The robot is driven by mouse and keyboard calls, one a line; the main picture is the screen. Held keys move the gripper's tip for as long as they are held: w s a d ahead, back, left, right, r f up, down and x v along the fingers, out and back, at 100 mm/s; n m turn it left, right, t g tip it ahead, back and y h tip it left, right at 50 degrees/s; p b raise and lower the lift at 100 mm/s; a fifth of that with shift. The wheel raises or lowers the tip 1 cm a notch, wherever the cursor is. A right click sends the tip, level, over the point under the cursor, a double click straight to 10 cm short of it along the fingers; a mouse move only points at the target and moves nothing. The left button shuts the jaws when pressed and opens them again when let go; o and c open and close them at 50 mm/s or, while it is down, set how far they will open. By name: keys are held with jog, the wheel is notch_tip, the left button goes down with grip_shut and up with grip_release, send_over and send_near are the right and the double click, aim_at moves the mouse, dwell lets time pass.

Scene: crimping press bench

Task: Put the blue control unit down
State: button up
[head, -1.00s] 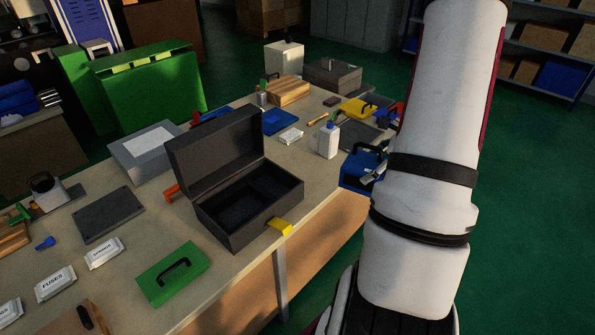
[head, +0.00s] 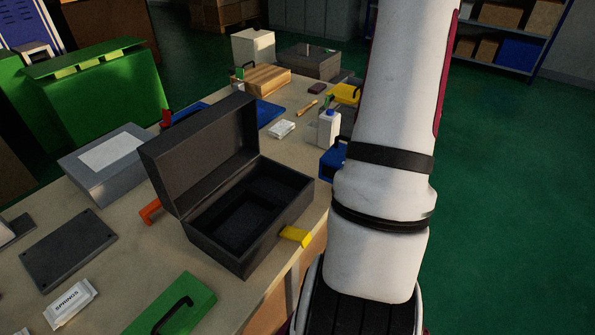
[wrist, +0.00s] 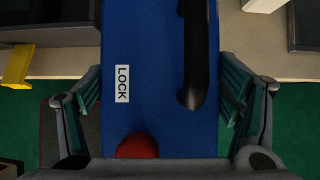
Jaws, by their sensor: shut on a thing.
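The blue control unit (head: 332,163) is at the bench's front edge in the head view, partly hidden behind my arm. In the wrist view the blue control unit (wrist: 150,50) fills the middle, with a LOCK label, a black handle and a red knob. My gripper (wrist: 162,100) has a finger along each side of it and is shut on it. The bench edge passes behind the unit, with green floor below, so part of the unit is out past the edge. Its underside is hidden.
An open black case (head: 245,215) with a yellow latch (head: 295,236) stands left of the unit. A white bottle (head: 328,128) stands close behind the unit. A green case (head: 172,308) and a dark plate (head: 68,250) lie nearer. Some bare bench shows around the open case.

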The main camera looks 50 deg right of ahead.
jog(key=shift+w+d+f+p, duration=0.15)
jog(key=shift+w+f, duration=0.7)
jog(key=shift+w, duration=1.9)
jog(key=shift+w+d+f+p, duration=0.15)
jog(key=shift+w+f, duration=0.7)
jog(key=shift+w, duration=1.85)
jog(key=shift+w+d+f, duration=0.25)
jog(key=shift+w+f, duration=0.6)
jog(key=shift+w, duration=1.9)
jog(key=shift+f, duration=0.1)
jog(key=o, duration=1.9)
jog(key=shift+s+f, duration=0.1)
